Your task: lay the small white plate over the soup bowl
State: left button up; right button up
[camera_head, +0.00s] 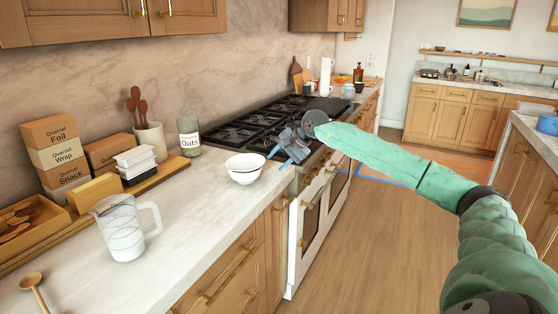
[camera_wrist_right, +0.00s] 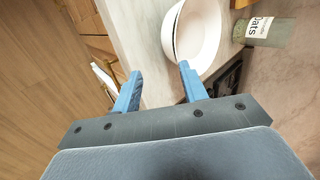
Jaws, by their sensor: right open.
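A white soup bowl (camera_head: 244,172) with a thin dark rim line stands upright on the marble counter, left of the stove. It also shows in the right wrist view (camera_wrist_right: 173,28), beyond my fingers. A pale round surface shows within its rim; I cannot tell whether this is the small white plate lying on it or the bowl's own inside. No separate small white plate shows elsewhere. My right gripper (camera_head: 284,155) is open and empty, just right of the bowl at the stove's near corner, apart from it. Its blue fingers (camera_wrist_right: 160,70) are spread. My left gripper is not in view.
An oats jar (camera_head: 189,137) and a utensil crock (camera_head: 151,143) stand behind the bowl. A glass pitcher (camera_head: 123,228) stands nearer, left of it. Stacked containers (camera_head: 136,162) sit on a wooden board. The black stove grates (camera_head: 240,133) lie behind my right gripper. Counter in front of the bowl is clear.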

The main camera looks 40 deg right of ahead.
jog(key=b+v, duration=0.2)
jog(key=v, duration=0.5)
jog(key=shift+s+r, duration=0.25)
jog(key=shift+r, duration=0.05)
jog(key=shift+d, duration=0.15)
